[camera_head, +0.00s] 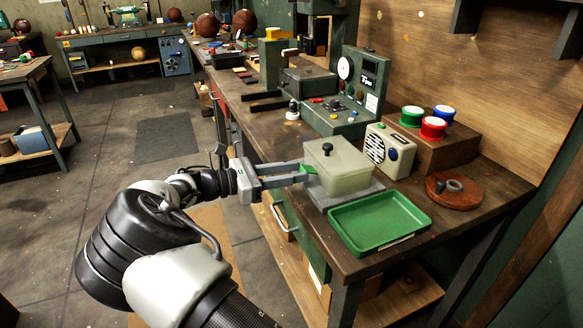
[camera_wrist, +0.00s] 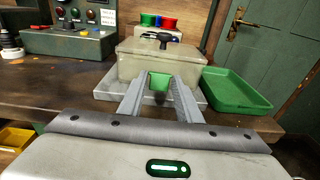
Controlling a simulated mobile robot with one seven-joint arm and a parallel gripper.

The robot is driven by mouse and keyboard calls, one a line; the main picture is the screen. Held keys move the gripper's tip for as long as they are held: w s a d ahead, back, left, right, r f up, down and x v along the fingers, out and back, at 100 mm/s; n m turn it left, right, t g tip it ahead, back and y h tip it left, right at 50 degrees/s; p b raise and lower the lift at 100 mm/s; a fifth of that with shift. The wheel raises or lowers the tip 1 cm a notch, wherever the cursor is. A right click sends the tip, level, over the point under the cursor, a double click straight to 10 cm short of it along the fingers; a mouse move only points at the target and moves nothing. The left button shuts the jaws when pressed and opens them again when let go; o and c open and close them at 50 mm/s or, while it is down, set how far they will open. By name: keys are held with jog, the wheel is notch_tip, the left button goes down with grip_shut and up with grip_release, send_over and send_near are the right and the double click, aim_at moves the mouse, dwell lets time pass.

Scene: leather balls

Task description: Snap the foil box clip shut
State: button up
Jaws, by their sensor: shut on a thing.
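The foil box (camera_head: 342,178) is a pale cream box with a flat lid and a dark knob (camera_head: 327,148) on top. It stands upright on a grey base (camera_head: 318,196) on the workbench and also shows ahead in the wrist view (camera_wrist: 135,66). A green clip (camera_head: 308,168) is on the side of the box facing me; it also shows in the wrist view (camera_wrist: 160,82). My gripper (camera_head: 306,173) is level and reaches to that side, its two fingers shut on the clip. The fingers partly hide the clip's edges, and whether it is latched I cannot tell.
An empty green tray (camera_head: 378,246) lies close by on the right. A cream speaker-like unit (camera_head: 390,150), a control panel (camera_head: 345,118) and a wooden block (camera_head: 432,148) with coloured-rimmed spools stand behind. A round brown disc (camera_head: 453,201) lies at the right.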

aim_at(304, 168)
notch_tip(304, 168, up, 3)
jog(key=y+p, duration=0.2)
jog(key=p, duration=0.3)
jog(key=shift+d+f+g+p, duration=0.15)
jog(key=shift+g+p, duration=0.15)
jog(key=shift+g, duration=0.1)
jog(key=y+p, duration=0.1)
jog(key=p, duration=0.1)
jog(key=r+g+y+p, duration=0.1)
jog(key=y+p, duration=0.1)
jog(key=p, duration=0.1)
jog(key=shift+w+d+r, duration=0.1)
jog(key=shift+w+d, duration=0.1)
jog(key=shift+d, duration=0.15)
jog(key=y+p, duration=0.1)
jog(key=p, duration=0.1)
jog(key=d+r+g+y+p, duration=0.1)
jog(key=y+p, duration=0.1)
jog(key=p, duration=0.1)
jog(key=shift+w+d, duration=0.1)
jog(key=shift+w, duration=0.1)
jog(key=shift+c, duration=0.2)
jog(key=shift+o, duration=0.2)
jog(key=shift+w+d+g+y+p, duration=0.25)
jog(key=shift+d+g+y+p, duration=0.25)
jog(key=shift+y+p, duration=0.75)
jog(key=o, duration=0.9)
